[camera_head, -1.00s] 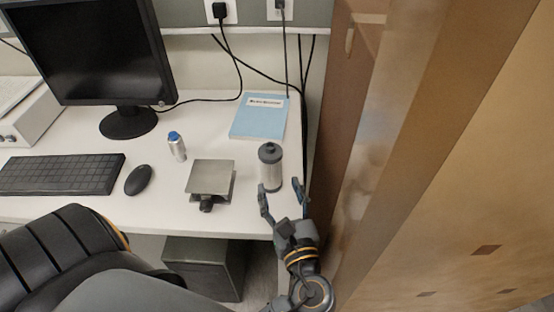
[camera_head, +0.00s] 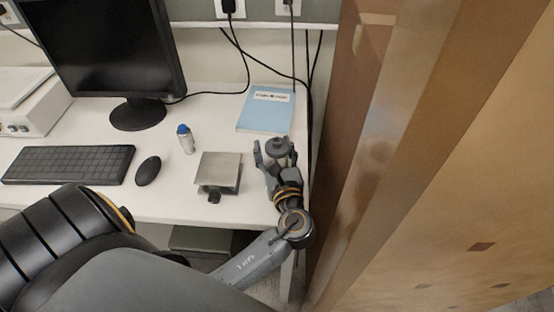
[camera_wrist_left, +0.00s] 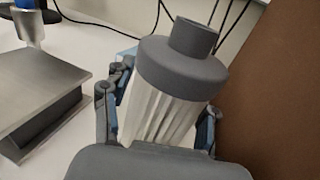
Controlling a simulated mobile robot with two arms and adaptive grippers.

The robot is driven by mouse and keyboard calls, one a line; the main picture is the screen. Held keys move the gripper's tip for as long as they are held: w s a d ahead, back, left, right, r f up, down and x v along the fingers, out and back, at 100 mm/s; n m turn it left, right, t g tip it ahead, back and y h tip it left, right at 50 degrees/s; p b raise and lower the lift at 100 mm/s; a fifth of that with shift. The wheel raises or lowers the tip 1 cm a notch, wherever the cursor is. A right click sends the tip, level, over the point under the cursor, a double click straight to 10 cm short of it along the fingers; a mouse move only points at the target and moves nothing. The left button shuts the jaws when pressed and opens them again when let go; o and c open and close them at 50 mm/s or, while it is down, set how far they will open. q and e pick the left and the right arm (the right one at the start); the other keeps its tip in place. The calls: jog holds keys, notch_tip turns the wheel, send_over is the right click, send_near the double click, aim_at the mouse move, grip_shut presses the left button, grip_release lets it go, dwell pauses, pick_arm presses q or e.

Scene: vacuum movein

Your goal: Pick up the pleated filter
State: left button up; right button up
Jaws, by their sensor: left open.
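The pleated filter (camera_head: 279,147) stands upright near the right end of the white desk, its grey cap showing in the head view. In the left wrist view its white pleated body (camera_wrist_left: 158,112) and grey cap fill the middle. My left gripper (camera_head: 275,153) is open around the filter, with one finger on each side of it. The left wrist view shows the fingers beside the lower body; I cannot tell whether they touch it. The filter's base is hidden behind the gripper. My right gripper is not in view.
A square metal stand (camera_head: 219,171) is left of the filter, with a blue-capped bottle (camera_head: 186,139) beyond it. A blue book (camera_head: 266,110) lies behind the filter. A brown wooden panel (camera_head: 352,130) rises close on the right. A mouse (camera_head: 148,170) and keyboard (camera_head: 68,164) are farther left.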

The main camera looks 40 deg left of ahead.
pick_arm(q)
grip_shut()
jog(key=shift+r, duration=0.1)
dwell(0.4)
